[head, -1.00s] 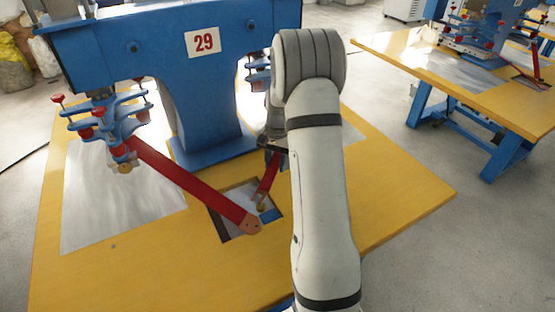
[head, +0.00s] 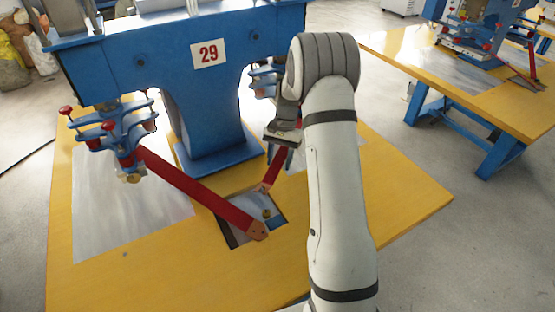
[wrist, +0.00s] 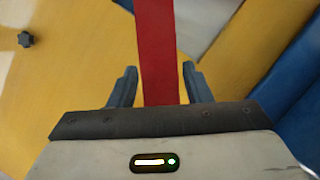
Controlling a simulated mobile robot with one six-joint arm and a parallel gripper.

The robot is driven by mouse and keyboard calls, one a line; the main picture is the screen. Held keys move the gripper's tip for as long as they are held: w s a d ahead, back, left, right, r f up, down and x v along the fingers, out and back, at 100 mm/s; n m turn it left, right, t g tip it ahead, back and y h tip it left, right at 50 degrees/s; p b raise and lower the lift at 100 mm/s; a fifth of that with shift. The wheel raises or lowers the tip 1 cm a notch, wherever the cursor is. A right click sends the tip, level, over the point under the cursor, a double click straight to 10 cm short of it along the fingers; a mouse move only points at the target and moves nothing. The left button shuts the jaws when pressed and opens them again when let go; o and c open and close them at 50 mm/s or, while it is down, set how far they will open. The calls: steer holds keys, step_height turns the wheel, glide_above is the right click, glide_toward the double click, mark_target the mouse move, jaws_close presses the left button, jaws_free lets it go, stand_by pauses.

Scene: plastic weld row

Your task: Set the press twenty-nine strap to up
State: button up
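Press twenty-nine (head: 210,88) is the blue machine with a "29" plate. Its right red strap (head: 274,168) hangs down from beside my gripper, its tan tip above a square opening in the yellow table. My gripper (head: 284,138) is at the upper part of this strap, partly hidden by my arm. In the wrist view the red strap (wrist: 158,45) runs between the two dark fingers of my gripper (wrist: 160,80), with a gap on both sides. A longer left red strap (head: 195,188) slants from the left blue clamp to the opening's front edge.
The left clamp (head: 112,132) has red knobs and overhangs a grey plate (head: 120,215) on the yellow table (head: 165,265). A brass knob (head: 266,213) shows in the opening. Another press table (head: 480,100) stands at the right, with grey floor between.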

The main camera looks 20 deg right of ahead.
mark_target(282, 153)
steer(key=shift+o, duration=0.9)
steer(key=shift+s, duration=0.1)
steer(key=v, duration=0.8)
steer(key=shift+f, duration=0.1)
